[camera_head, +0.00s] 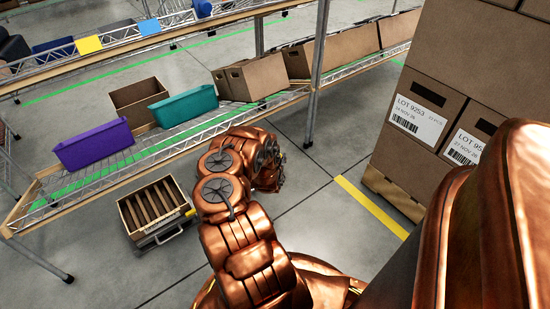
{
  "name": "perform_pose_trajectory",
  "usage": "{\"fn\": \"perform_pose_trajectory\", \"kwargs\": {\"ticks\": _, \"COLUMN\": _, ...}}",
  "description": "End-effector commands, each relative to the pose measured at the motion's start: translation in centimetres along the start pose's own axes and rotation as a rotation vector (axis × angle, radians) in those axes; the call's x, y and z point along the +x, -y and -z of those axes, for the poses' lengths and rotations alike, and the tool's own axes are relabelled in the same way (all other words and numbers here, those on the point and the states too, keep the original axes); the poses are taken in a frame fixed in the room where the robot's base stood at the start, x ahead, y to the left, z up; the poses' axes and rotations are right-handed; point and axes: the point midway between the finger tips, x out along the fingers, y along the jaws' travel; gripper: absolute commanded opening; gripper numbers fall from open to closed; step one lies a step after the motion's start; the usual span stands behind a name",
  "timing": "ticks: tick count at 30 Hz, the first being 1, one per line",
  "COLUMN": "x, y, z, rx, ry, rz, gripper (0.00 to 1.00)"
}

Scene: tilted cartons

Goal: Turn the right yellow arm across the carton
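An open tan carton (126,217) with several dark slots inside stands low at the left, on a dark metal-framed base with a handle bar in front. A small yellow piece (189,212) shows at its right edge, which may be the right yellow arm. It sits beside the opening and does not visibly reach across it. My copper arm comes up from the bottom middle. My gripper (270,178) is at its far end, to the right of the carton and apart from it. Its fingers are small and dark, and I cannot tell their opening.
A wire shelf carries a purple bin (95,145), a teal bin (183,106) and several brown cartons. Its posts and front edge are behind and left of my arm. Stacked labelled cartons (425,112) stand at the right on a pallet. Grey floor with a yellow line (370,205) lies between.

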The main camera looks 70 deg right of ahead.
Motion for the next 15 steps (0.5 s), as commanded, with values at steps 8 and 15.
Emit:
{"fn": "perform_pose_trajectory", "kwargs": {"ticks": 8, "x": 0.02, "y": 0.32, "z": 0.06, "rx": -0.001, "ry": -0.001, "rz": 0.006, "gripper": 0.46}}
{"fn": "perform_pose_trajectory", "kwargs": {"ticks": 15, "x": 0.01, "y": 0.16, "z": 0.04, "rx": -0.001, "ry": -0.001, "rz": 0.003, "gripper": 0.68}}
